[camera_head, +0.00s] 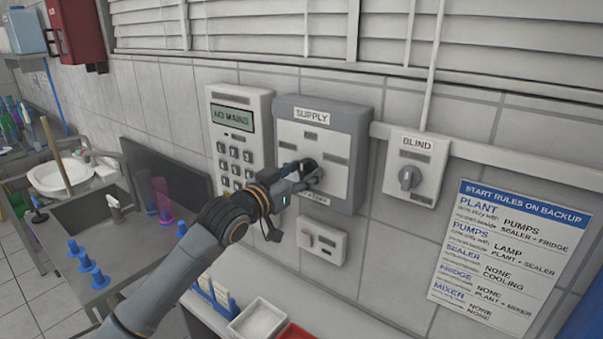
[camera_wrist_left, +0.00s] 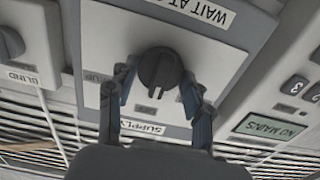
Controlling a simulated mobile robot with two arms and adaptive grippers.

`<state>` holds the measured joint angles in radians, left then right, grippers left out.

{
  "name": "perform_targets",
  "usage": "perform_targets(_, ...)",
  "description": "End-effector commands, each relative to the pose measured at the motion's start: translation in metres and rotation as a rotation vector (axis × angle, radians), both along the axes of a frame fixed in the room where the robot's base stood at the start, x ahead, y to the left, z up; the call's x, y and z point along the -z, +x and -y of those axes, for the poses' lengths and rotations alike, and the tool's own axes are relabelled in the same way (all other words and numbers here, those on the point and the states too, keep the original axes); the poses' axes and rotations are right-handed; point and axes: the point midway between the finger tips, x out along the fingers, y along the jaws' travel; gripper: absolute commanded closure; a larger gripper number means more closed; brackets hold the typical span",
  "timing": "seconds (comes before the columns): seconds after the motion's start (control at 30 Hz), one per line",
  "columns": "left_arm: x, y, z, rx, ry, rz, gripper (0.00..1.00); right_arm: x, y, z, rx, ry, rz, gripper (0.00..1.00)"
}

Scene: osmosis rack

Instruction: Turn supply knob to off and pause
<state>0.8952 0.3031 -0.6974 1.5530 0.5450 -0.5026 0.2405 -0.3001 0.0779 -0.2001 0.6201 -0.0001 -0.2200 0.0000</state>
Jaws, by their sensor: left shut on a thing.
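The supply panel (camera_head: 347,118) is a grey box with a white face and a SUPPLY label at its top, on the tiled wall. Its round dark knob (camera_head: 311,172) is partly covered by my left gripper (camera_head: 301,171). In the left wrist view, which is upside down, the knob (camera_wrist_left: 160,70) sits between the two fingers of my left gripper (camera_wrist_left: 157,90), which is shut on it. A light mark on the knob lies on the side toward the SUPPLY label (camera_wrist_left: 143,129). A WAIT label (camera_wrist_left: 190,12) shows on the opposite side. My right gripper is not in view.
A keypad (camera_head: 237,140) reading NO MAINS is left of the panel. A BLIND switch (camera_head: 410,177) is to its right, and a small switch box (camera_head: 322,242) is below. A rules sheet (camera_head: 508,250) hangs at right. A white tray (camera_head: 257,320) stands on the counter below.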

Motion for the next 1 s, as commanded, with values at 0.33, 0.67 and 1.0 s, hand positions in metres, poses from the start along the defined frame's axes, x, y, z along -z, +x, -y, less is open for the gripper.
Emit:
perform_targets(0.33, 0.0, 0.0, 0.0, 0.0, 0.002, 0.001, 0.81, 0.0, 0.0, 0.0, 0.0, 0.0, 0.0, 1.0)
perform_targets(0.67, 0.0, 0.0, 0.0, 0.0, 0.001, 0.001, 0.27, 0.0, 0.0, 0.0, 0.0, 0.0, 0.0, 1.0)
perform_targets(1.0, 0.001, -0.018, -0.013, 0.0, 0.001, 0.002, 0.27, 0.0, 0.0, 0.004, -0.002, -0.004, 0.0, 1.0)
